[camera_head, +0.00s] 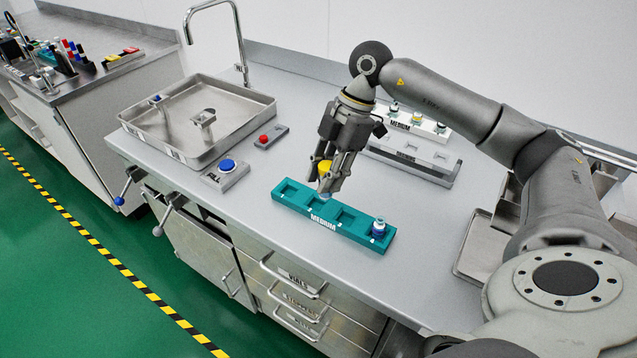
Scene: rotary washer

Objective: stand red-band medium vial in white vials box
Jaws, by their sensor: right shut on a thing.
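My right gripper (330,188) points down over the teal rack (290,206) marked MEDIUM. It is shut on a vial (325,169) with a yellow part; the fingers hide much of it. I cannot make out a red band on any vial. A vial with a blue band (378,228) stands upright in the right-end slot of the teal rack; the other slots I can see look empty. My left gripper is not in view.
A grey rack (410,157) stands just in front of the white box. A steel sink basin (200,150) and tap are at the left, with blue-button (227,165) and red-button (263,138) boxes beside it. A metal tray (478,250) lies at right. Bare worktop surrounds the teal rack.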

